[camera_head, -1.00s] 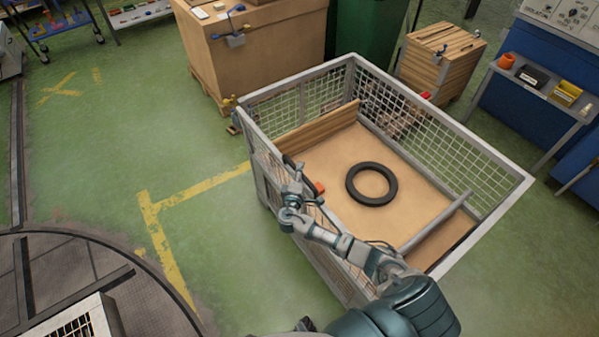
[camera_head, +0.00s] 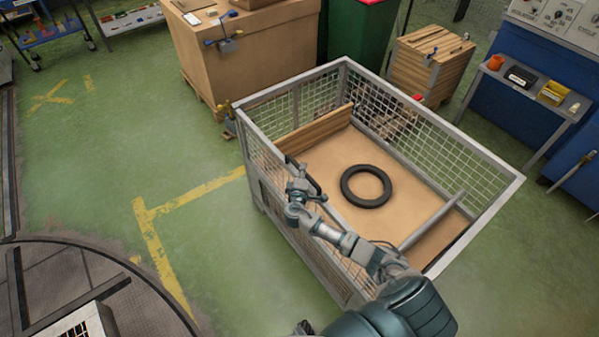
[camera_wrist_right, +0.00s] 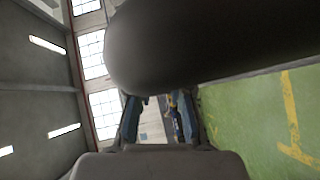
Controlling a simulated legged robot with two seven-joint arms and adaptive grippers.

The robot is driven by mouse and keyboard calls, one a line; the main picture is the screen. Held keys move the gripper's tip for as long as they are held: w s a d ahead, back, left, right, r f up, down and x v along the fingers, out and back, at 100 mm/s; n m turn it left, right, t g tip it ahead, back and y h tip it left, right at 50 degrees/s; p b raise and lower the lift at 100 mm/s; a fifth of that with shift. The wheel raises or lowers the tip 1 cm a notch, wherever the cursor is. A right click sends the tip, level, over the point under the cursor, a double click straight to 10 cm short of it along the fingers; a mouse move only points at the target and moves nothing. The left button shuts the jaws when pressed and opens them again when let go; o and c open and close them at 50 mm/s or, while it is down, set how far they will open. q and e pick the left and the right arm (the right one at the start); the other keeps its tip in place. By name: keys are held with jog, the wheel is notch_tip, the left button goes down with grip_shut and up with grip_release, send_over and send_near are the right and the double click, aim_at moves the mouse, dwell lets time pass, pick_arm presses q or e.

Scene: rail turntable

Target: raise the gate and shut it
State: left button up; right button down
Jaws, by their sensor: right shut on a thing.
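The wire mesh cage (camera_head: 510,190) stands ahead with a grey frame. Its gate appears to be the mesh side panel (camera_head: 268,172) facing me, partly hidden behind my arm. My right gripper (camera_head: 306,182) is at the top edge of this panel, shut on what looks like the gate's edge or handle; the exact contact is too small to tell. In the right wrist view a large dark rounded shape (camera_wrist_right: 215,45) fills the top, close in front of the fingers (camera_wrist_right: 158,118). My left gripper is not in view.
A black ring (camera_head: 366,201) lies on the cage's brown floor, with a wooden board (camera_head: 315,130) at its far left. A large carton (camera_head: 250,55), a wooden crate (camera_head: 432,62) and a blue bench (camera_head: 490,85) stand behind. Green floor is free at left.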

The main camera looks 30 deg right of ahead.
jog(key=c, duration=1.3)
grip_release()
jog(key=shift+s+d+f, duration=0.1)
jog(key=shift+d+f, duration=0.05)
jog(key=shift+d, duration=0.1)
jog(key=shift+o, duration=1.2)
jog(key=shift+d, duration=0.1)
jog(key=shift+d+f, duration=0.1)
jog(key=shift+d, duration=0.1)
jog(key=v, duration=1.1)
jog(key=shift+s+a, duration=0.2)
jog(key=shift+s, duration=0.1)
jog(key=shift+a, duration=0.1)
